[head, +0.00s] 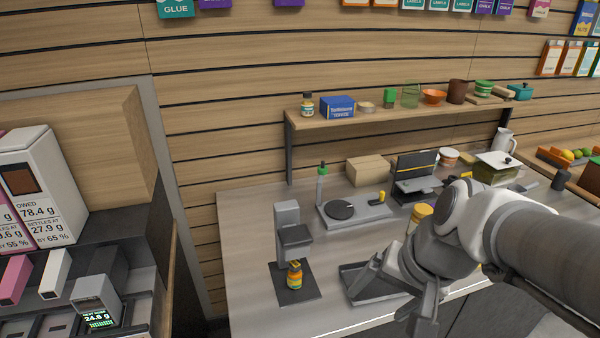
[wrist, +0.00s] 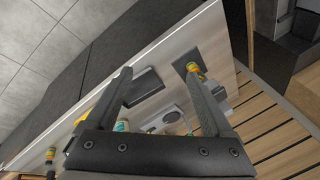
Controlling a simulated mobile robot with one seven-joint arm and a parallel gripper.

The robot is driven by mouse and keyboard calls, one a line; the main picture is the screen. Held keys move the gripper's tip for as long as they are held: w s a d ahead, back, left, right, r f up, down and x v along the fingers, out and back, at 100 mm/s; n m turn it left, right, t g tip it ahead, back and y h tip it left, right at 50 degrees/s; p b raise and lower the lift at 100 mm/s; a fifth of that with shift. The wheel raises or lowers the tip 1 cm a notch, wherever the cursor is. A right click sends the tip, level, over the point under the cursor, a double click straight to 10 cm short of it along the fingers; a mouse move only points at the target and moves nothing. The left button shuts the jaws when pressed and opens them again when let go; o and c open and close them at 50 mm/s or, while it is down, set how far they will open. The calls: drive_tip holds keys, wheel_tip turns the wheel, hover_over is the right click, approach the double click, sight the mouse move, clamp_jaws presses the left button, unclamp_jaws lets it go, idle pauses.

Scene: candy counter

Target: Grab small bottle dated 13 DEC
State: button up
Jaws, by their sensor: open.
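A small bottle (head: 294,276) with an orange and yellow label stands upright on the dark base of a grey stand, under its overhanging head. It also shows in the wrist view (wrist: 194,69), just by the right fingertip in the picture. Another small bottle (head: 307,105) stands at the left end of the shelf. A yellow-capped jar (head: 421,211) is partly hidden behind my arm. No date is legible on any of them. My gripper (wrist: 157,75) is open, with nothing between its fingers, above the front of the counter, right of the stand bottle in the head view.
The grey stand (head: 287,216) rises behind its bottle. A dark shallow tray (head: 352,272) lies near my gripper. A round-plate device (head: 365,212), a green-capped bottle (head: 321,185) and a box (head: 369,170) stand behind. The counter's left part (head: 245,240) is clear.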

wheel_tip(320, 180, down, 5)
drive_tip(key=a+m+g+y, duration=0.1)
drive_tip(key=m+y, duration=0.1)
drive_tip(key=m, duration=0.2)
drive_tip(key=m+t+y+b, duration=0.3)
drive_tip(key=m+t+y, duration=0.3)
drive_tip(key=m, duration=1.1)
approach(301, 275)
drive_tip(key=x, duration=0.6)
drive_tip(key=shift+s+a+f, duration=0.1)
drive_tip(key=shift+s, duration=0.2)
drive_tip(key=shift+w+p+x, duration=0.25)
drive_tip(key=shift+p+x, duration=0.05)
drive_tip(key=shift+x, duration=2.75)
clamp_jaws()
